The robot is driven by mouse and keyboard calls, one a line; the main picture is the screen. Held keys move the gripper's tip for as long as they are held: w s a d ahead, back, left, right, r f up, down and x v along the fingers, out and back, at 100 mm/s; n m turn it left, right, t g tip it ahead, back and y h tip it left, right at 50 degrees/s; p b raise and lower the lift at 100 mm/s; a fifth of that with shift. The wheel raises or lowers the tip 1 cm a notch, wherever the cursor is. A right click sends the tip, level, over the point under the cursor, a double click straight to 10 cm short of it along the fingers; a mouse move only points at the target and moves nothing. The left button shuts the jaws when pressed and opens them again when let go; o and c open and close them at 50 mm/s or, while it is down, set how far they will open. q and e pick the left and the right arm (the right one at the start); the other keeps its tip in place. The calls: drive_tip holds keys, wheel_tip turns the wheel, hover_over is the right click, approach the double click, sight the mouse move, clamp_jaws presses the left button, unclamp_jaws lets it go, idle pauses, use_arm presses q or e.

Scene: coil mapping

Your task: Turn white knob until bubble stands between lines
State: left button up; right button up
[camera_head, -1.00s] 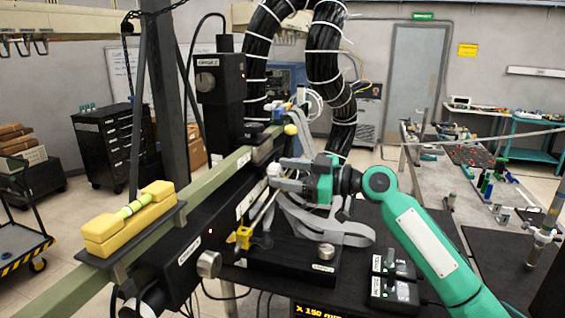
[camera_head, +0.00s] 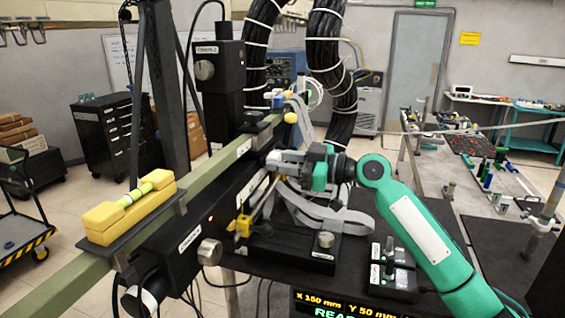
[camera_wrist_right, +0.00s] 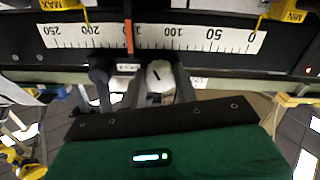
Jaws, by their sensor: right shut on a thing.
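A yellow spirit level (camera_head: 103,222) with a green vial (camera_head: 138,194) lies on a dark plate on the long olive beam (camera_head: 60,285) at the left of the head view. The bubble and lines are too small to read there. My right gripper (camera_head: 273,160) is at the black housing right of the beam. In the right wrist view my gripper (camera_wrist_right: 145,84) is shut on the white knob (camera_wrist_right: 159,76), which has a dark mark on its face. In the head view the fingers mostly hide the knob. My left gripper is not in view.
A scale (camera_wrist_right: 200,37) with an orange pointer (camera_wrist_right: 129,37) near 150 runs above the knob in the wrist view. A yellow clamp (camera_head: 243,225), grey ribbon cables (camera_head: 335,222) and a black switch box (camera_head: 392,280) are close to my right arm.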

drive_tip(key=shift+m+b, duration=0.65)
drive_tip(key=shift+m, duration=1.95)
drive_tip(key=o, duration=1)
